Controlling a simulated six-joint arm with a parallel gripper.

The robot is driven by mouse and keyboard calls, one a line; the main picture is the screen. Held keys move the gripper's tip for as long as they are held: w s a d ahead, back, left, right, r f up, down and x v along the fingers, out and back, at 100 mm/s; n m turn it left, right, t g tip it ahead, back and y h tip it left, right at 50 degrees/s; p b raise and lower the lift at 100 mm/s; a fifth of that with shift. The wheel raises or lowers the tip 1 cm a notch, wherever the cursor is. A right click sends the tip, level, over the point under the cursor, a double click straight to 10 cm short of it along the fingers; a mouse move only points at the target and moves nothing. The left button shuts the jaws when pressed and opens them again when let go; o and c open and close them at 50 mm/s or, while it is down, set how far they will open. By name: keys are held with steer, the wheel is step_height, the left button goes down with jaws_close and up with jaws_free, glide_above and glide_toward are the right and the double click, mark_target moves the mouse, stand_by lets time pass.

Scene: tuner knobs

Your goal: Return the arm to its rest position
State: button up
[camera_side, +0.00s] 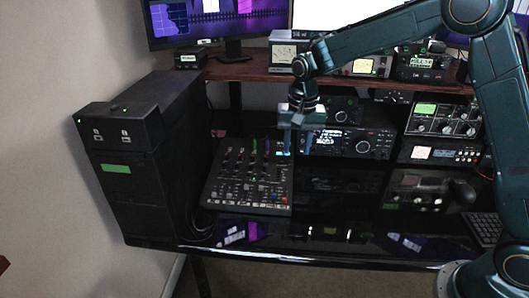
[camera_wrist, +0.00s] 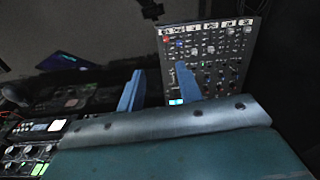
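My arm reaches in from the right in the side view and bends down over the desk. My gripper (camera_side: 298,149) hangs pointing down in front of the black radio (camera_side: 352,144), near the upper right corner of the mixer (camera_side: 247,175). Its two blue fingers are apart with nothing seen between them. In the wrist view my gripper (camera_wrist: 158,86) also shows two spread blue fingers, with the mixer (camera_wrist: 208,50) beyond them. I cannot tell whether a finger touches the radio or the mixer.
A black tower case (camera_side: 142,160) stands at the left. A wooden shelf (camera_side: 245,72) with monitors and meters runs behind. Stacked radio equipment (camera_side: 440,120) and a keyboard (camera_side: 484,228) are at the right. The glossy front desk strip (camera_side: 330,250) is mostly clear.

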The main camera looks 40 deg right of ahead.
steer(key=s+r+n+t, duration=0.1)
steer(key=s+r+n, duration=0.1)
steer(key=s+r, duration=0.6)
steer(key=s+d+r+n+t, duration=0.1)
steer(key=s+r+n+t, duration=0.1)
steer(key=s, duration=0.9)
steer(key=s+d+r+n+t, duration=0.1)
steer(key=s+r+n, duration=0.1)
steer(key=s, duration=1)
steer(key=shift+r+n+t, duration=0.25)
steer(key=shift+n+t, duration=0.15)
steer(key=shift+n, duration=0.5)
